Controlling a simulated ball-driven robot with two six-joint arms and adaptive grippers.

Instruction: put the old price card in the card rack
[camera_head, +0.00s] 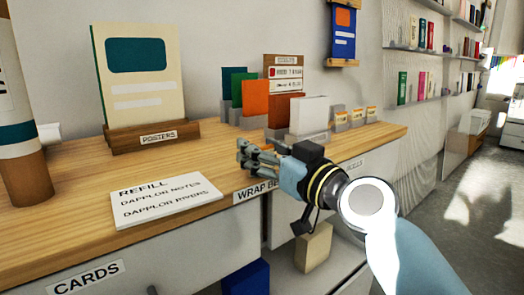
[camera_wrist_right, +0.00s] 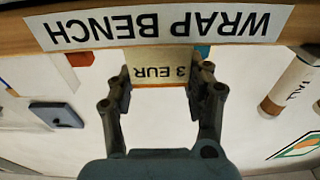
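My right gripper (camera_head: 243,155) reaches over the front edge of the wooden bench from the right. In the right wrist view its two fingers (camera_wrist_right: 160,88) stand apart. I cannot find this card in the head view. Grey holders with green, orange and white cards (camera_head: 309,115) stand on the bench behind the gripper; I cannot tell whether these are the card rack. My left gripper is not in view.
A poster stand (camera_head: 153,137) and a white "REFILL" sheet (camera_head: 166,199) are on the bench (camera_head: 70,216). A "WRAP BENCH" label (camera_wrist_right: 158,25) is on its edge. Small yellow-labelled holders (camera_head: 356,117) stand at the right end. The wood between sheet and holders is clear.

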